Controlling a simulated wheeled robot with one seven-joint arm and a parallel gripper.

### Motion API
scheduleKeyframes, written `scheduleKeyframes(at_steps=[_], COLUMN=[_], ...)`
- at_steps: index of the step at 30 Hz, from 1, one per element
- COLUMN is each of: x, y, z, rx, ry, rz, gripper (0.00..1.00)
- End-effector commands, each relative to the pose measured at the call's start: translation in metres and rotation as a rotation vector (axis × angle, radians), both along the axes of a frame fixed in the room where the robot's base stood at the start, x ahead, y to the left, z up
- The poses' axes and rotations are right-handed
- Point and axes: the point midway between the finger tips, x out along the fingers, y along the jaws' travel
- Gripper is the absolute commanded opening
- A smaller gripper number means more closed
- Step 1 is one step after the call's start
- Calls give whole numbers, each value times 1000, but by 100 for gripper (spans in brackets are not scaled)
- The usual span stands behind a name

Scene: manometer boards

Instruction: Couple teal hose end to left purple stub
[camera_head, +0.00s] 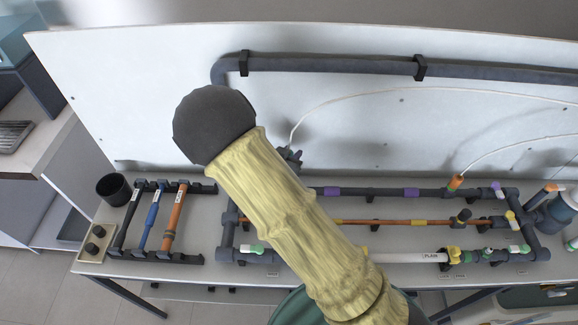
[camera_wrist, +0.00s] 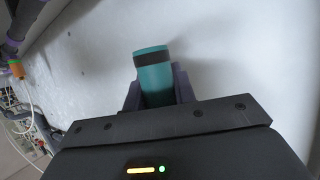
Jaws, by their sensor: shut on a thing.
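In the wrist view my gripper (camera_wrist: 157,92) is shut on the teal hose end (camera_wrist: 152,65), a short teal cylinder with a dark band near its tip. It points away from my gripper in front of a pale, bare surface. In the head view my yellow-sleeved arm covers the middle, and the teal hose end cannot be made out. Part of that pipe is behind my arm, so I cannot tell which is the left purple stub.
A white panel (camera_head: 150,90) stands behind the bench. A white hose ends in an orange fitting (camera_head: 455,183) on the back pipe. A rack (camera_head: 185,258) of black, blue and orange tubes and a black cup (camera_head: 113,189) stand at left. Coloured valves line the right side.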

Motion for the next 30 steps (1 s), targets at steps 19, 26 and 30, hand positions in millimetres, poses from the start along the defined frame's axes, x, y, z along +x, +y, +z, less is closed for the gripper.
scheduleKeyframes(at_steps=[19,26,30], x=[0,0,0], y=[0,0,0], z=[-21,-32,-46], rx=[1,0,0], ry=[0,0,0], rz=[0,0,0], gripper=[0,0,0])
